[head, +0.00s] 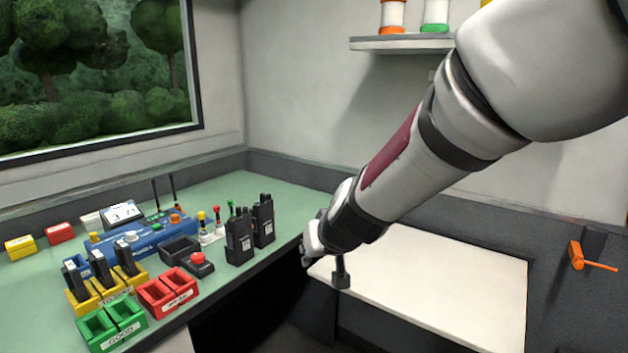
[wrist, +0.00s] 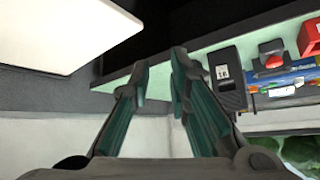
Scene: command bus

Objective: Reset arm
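My gripper (head: 326,250) is at the end of my white and grey arm in the head view. It hangs in front of the right end of the green counter, beside the white table. In the wrist view my gripper (wrist: 160,80) shows its two fingers with a gap between the tips. Nothing is between them. The far part of the gripper is small and partly hidden by the wrist in the head view.
The green counter (head: 215,190) holds two black radios (head: 239,238), a blue device (head: 140,238), yellow, red (head: 168,291) and green bins (head: 112,325). A white table (head: 440,290) is at right. An orange handle (head: 577,256) juts from the wall. A shelf (head: 400,44) is above.

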